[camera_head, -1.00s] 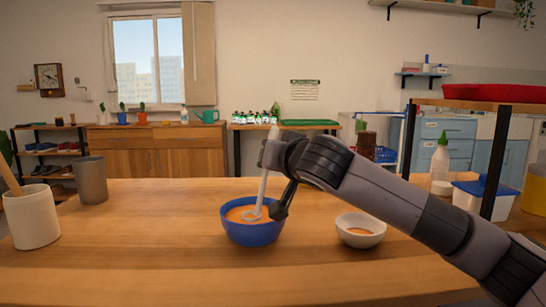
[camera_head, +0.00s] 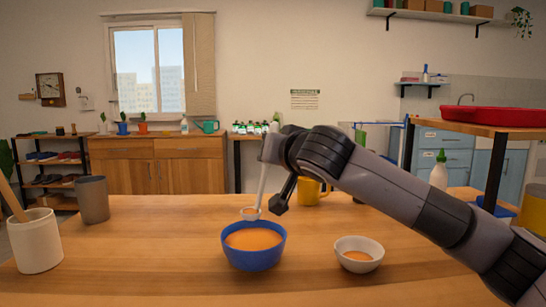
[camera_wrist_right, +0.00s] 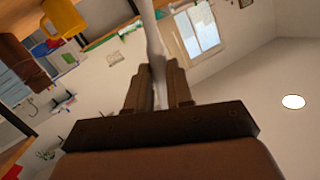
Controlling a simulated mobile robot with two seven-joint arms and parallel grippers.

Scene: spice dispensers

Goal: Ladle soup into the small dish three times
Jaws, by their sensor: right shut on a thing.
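The blue bowl (camera_head: 254,256) stands on the table with orange soup in it. The small white dish (camera_head: 360,262) stands to its right with a little orange soup in the bottom. My right gripper (camera_head: 272,158) is shut on the handle of a pale ladle (camera_head: 262,190); the handle also shows between the fingers (camera_wrist_right: 160,82) in the right wrist view. The ladle hangs nearly upright, its cup just above the far rim of the blue bowl. The cup looks orange inside, but how full it is I cannot tell. My left gripper is not in view.
A white crock (camera_head: 35,243) with a wooden utensil and a grey cup (camera_head: 93,200) stand at the left. A yellow mug (camera_head: 310,193) is behind my right arm. A raised shelf with a red tray (camera_head: 490,117) is at the right. The table front is clear.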

